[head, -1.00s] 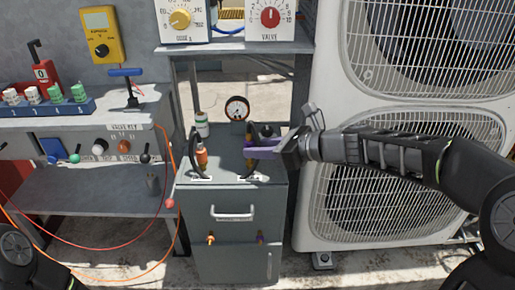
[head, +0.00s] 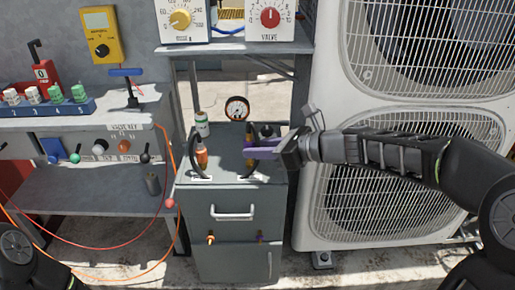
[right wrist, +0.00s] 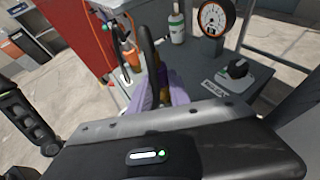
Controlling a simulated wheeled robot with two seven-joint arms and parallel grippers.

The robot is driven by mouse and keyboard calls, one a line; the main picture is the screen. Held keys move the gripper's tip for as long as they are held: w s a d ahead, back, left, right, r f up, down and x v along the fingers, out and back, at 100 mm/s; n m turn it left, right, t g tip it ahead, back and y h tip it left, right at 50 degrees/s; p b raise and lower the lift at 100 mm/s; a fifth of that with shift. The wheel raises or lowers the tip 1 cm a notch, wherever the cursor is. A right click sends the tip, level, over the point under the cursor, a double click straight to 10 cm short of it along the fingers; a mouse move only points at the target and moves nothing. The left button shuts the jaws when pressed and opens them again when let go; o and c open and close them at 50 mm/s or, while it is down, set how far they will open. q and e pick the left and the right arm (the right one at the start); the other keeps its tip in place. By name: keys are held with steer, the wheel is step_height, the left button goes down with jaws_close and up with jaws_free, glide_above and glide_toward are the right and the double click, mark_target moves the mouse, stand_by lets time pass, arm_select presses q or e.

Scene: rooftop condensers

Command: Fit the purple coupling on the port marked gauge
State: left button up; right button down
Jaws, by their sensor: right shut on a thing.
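My right gripper (head: 262,149) comes in from the right over the grey cabinet top. Its fingers, purple in the right wrist view (right wrist: 162,92), are shut on the purple coupling, an upright hose end with a black hose looping from it. The fingers hide most of the coupling; a brassy orange part (head: 250,138) shows above them. I cannot tell whether it touches a port. An orange coupling (head: 201,157) with its own black hose stands to the left. White labels (head: 200,177) lie on the cabinet top; I cannot read them surely. My left gripper is out of view.
A condenser (head: 325,190) bounds the right; a workbench (head: 60,200) stands left.

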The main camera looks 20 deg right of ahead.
mark_target(250, 133)
steer(key=shift+f+b, duration=0.9)
steer(key=shift+f, duration=0.45)
stand_by(1.3)
steer(key=c, duration=1.1)
jaws_free()
steer(key=shift+r, duration=0.15)
step_height(250, 133, up, 3)
steer(key=p, duration=0.3)
step_height(250, 133, up, 4)
steer(key=p, duration=0.4)
steer(key=shift+r+p, duration=0.15)
steer(key=shift+p, duration=0.15)
